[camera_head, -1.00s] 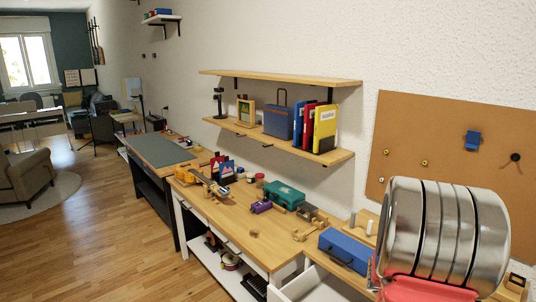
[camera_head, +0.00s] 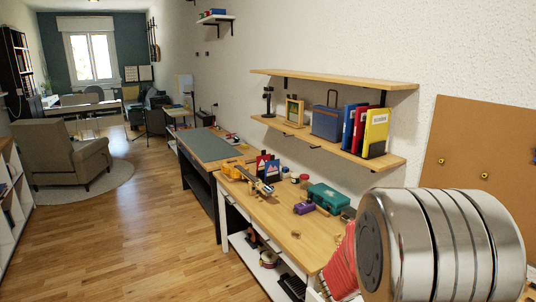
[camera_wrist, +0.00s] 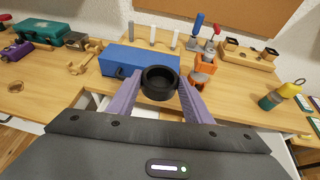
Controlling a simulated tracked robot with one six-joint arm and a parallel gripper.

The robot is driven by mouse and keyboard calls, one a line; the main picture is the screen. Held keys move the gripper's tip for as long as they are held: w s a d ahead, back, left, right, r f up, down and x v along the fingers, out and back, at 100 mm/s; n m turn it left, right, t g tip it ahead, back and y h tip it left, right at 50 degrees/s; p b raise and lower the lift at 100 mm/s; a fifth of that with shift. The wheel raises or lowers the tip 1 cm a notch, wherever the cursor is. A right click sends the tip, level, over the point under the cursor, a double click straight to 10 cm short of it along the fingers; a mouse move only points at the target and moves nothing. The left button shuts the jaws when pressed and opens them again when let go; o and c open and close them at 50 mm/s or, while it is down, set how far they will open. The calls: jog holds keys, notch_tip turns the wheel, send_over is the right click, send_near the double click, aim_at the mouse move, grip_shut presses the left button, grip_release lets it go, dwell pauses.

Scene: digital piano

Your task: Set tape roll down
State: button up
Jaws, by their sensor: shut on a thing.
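The tape roll (camera_wrist: 158,94) is a small black ring in the wrist view. My gripper (camera_wrist: 160,81) has purple fingers shut on it, one on each side. The roll is held in front of the blue box (camera_wrist: 128,64), above or near the wooden workbench (camera_wrist: 75,90). I cannot tell the gap between the roll and the bench top. In the head view the gripper and the roll do not show. My metallic arm part fills the lower right there.
In the wrist view, an orange tool (camera_wrist: 205,68) stands close right of the roll, and a bottle (camera_wrist: 278,97) stands farther right. A teal toolbox (camera_wrist: 42,30) is at the far left. The head view shows a bare stretch of workbench (camera_head: 272,216) and open floor (camera_head: 130,235).

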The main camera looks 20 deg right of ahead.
jog(key=w+a+n+t+y, duration=0.2)
jog(key=w+a+n+y, duration=0.1)
jog(key=a, duration=0.9)
jog(key=w+a+f+n+t+y, duration=0.1)
jog(key=w+a+n+t+y, duration=0.1)
jog(key=a, duration=1)
jog(key=w+a+n+t+y, duration=0.3)
jog(key=w+a+n+t, duration=0.1)
jog(key=a, duration=0.9)
jog(key=shift+w+f+n+y, duration=0.3)
jog(key=shift+w+n, duration=0.6)
jog(key=shift+w, duration=0.3)
